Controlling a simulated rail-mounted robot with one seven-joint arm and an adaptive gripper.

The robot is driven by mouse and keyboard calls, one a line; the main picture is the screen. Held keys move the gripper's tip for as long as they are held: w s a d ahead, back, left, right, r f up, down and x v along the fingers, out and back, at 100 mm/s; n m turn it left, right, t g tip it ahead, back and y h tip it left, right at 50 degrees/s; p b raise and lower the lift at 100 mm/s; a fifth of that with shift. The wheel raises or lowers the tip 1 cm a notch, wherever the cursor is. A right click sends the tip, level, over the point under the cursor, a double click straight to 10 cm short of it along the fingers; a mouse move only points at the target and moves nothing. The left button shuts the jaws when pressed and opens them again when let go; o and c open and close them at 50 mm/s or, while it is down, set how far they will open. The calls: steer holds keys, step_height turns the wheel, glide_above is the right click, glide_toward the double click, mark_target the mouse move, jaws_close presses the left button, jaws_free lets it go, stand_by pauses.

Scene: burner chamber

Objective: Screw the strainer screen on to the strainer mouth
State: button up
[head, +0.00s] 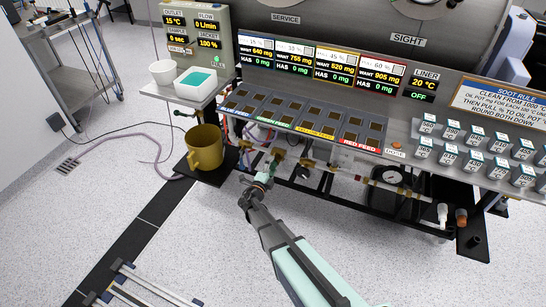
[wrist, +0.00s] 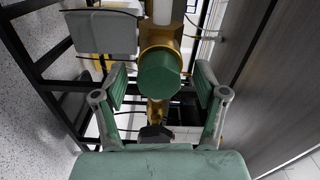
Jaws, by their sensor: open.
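My gripper (wrist: 160,95) is open in the wrist view, with one finger on each side of a green faceted cap-like piece (wrist: 159,76). The piece sits at the end of a brass fitting (wrist: 167,36), under a pale vertical pipe, and gaps show between it and both fingers. I cannot tell whether this piece is the strainer screen or covers the strainer mouth. In the head view my gripper (head: 257,187) is low, in front of the brass pipework (head: 277,154) under the counter. The pieces at its tips are too small to tell apart there.
A yellow-brown mug (head: 205,147) stands on a black plate left of the pipework. A gauge (head: 390,177) and a white and an orange bottle-like piece sit at the right. Black frame bars (wrist: 30,60) run close at the left in the wrist view.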

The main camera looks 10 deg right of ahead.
steer(key=n+p, duration=0.2)
steer(key=p, duration=0.1)
steer(key=shift+w+r, duration=0.1)
steer(key=shift+r, duration=0.15)
steer(key=shift+f+n+p, duration=0.25)
steer(key=shift+n+p, duration=0.05)
steer(key=shift+n, duration=0.1)
jaws_close()
